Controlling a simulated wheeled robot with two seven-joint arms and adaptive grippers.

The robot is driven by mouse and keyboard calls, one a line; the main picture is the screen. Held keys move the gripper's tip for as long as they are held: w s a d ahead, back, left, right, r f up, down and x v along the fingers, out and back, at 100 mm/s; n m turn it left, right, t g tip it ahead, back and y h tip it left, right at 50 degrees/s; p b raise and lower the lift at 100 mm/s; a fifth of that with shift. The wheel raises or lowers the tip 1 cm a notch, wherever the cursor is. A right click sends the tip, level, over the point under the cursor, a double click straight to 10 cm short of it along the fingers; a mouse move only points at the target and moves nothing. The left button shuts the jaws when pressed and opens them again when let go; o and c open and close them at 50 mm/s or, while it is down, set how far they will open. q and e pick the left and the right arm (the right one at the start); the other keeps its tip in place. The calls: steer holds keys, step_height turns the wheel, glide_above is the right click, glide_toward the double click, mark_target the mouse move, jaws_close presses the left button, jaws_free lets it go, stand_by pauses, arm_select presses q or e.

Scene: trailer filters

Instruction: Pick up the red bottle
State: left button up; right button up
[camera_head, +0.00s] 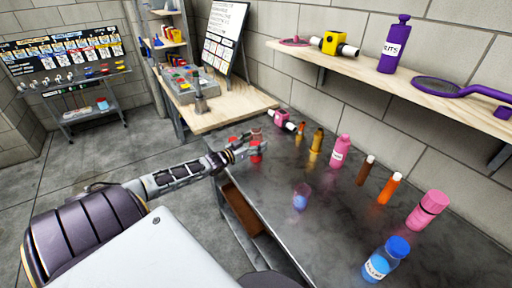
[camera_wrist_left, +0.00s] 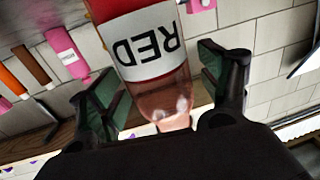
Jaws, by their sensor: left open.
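The red bottle (camera_head: 257,152) stands near the far left end of the dark counter in the head view. It fills the upper middle of the left wrist view (camera_wrist_left: 157,62), upside down there, with a white label reading RED and a clear pinkish upper part. My left gripper (camera_head: 240,149) reaches it from the left. In the left wrist view its green-padded fingers (camera_wrist_left: 165,90) are spread, one on each side of the bottle, with gaps showing beside the glass. My right gripper is not in view.
On the counter (camera_head: 330,225) stand a pink bottle (camera_head: 340,151), a blue-capped bottle (camera_head: 386,260), a large pink bottle (camera_head: 427,209), a small purple-blue flask (camera_head: 301,196) and brown and orange tubes. A wooden wall shelf (camera_head: 400,75) hangs above. A wooden bench (camera_head: 235,108) adjoins behind.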

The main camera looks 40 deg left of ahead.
mark_target(256, 127)
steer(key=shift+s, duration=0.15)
arm_select(q)
steer(key=c, duration=1.3)
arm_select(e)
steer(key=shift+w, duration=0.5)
arm_select(q)
steer(key=shift+r, duration=0.35)
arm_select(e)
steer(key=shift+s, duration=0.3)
arm_select(q)
steer(key=shift+r, duration=0.5)
steer(key=shift+r+p, duration=0.6)
steer(key=shift+r, duration=3.5)
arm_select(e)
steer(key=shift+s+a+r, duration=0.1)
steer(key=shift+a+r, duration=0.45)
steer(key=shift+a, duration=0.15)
arm_select(q)
steer(key=shift+r, duration=0.1)
